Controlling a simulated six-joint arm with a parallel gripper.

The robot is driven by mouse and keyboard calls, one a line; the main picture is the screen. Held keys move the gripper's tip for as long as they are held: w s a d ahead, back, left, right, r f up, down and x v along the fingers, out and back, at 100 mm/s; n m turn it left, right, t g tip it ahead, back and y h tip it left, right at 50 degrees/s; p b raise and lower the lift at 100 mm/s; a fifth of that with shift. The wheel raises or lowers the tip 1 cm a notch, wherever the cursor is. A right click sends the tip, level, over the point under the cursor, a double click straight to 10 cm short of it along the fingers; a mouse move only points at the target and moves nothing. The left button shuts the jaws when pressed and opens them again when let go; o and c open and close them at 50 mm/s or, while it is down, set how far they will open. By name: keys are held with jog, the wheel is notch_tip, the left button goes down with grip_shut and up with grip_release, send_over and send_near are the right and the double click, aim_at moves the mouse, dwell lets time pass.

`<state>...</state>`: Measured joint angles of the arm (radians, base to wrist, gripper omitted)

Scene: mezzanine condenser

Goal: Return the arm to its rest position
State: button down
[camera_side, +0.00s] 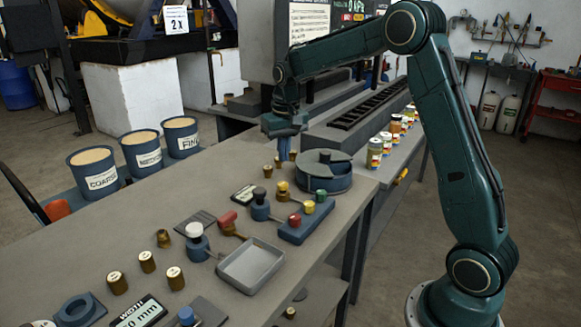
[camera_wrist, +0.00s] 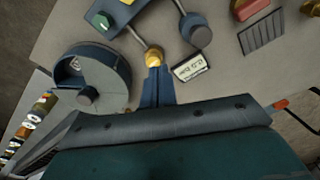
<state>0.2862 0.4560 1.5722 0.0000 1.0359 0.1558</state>
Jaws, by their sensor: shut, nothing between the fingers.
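My gripper (camera_side: 284,153) points down over the grey bench (camera_side: 226,172), left of the round dark container (camera_side: 323,176). Its narrow fingers are shut together with nothing between them. In the wrist view the closed fingertips (camera_wrist: 155,72) show just below a yellow knob (camera_wrist: 154,55), which lies beyond them in the picture. I cannot tell the exact height of the fingertips above the bench. My arm is bent, reaching from its base at the lower right over to the bench.
Small brass pieces (camera_side: 147,261), a grey tray (camera_side: 251,265) and a switch block (camera_side: 299,222) with coloured knobs stand on the bench. Labelled buckets (camera_side: 93,170) line its left side. Colourful jars (camera_side: 375,153) stand right of the round container. A dark slotted rack (camera_side: 360,115) lies behind.

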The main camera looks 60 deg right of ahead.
jog(key=s+a+r+n+t, duration=0.1)
jog(key=s+a+r, duration=0.4)
jog(key=s, duration=0.2)
jog(key=s+a+r+n+t, duration=0.1)
jog(key=s+a+r, duration=0.35)
jog(key=s, duration=0.25)
jog(key=s+a+n+t, duration=0.1)
jog(key=s+a, duration=0.1)
jog(key=s, duration=0.6)
jog(key=s+a+f+n+t, duration=0.1)
jog(key=s+a+n, duration=0.1)
jog(key=s, duration=0.6)
jog(key=shift+a+f+t, duration=0.25)
jog(key=shift+t, duration=0.15)
jog(key=c, duration=2.2)
grip_release()
jog(key=shift+w, duration=0.1)
